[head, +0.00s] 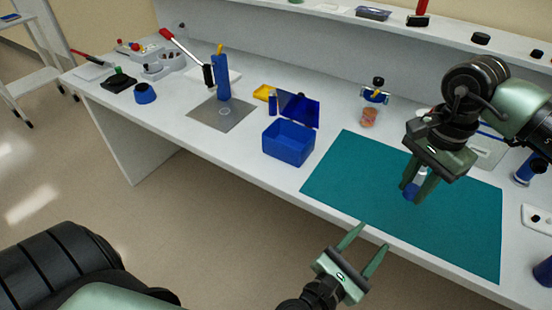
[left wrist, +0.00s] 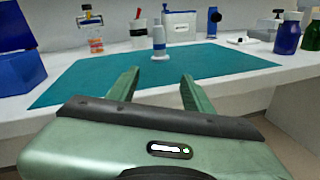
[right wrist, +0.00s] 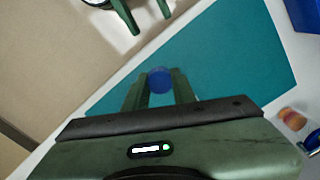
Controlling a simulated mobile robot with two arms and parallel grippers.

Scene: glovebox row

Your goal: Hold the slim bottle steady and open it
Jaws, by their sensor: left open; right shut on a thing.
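The slim bottle (head: 411,191), blue with a pale part, is upright at the teal mat (head: 345,185). My right gripper (head: 417,190) reaches from the upper right and is shut on it. In the right wrist view a round blue part of the bottle (right wrist: 160,78) shows between the fingertips; the fingers hide some of it. In the left wrist view the bottle (left wrist: 159,42) stands straight ahead, beyond the fingertips. My left gripper (head: 363,240) is open and empty at the mat's front edge, apart from the bottle.
An open blue box (head: 288,145) stands left of the mat. A small jar with orange contents (head: 369,117) stands behind the mat. A dark blue bottle (head: 530,170) stands on the right. The mat around the slim bottle is clear.

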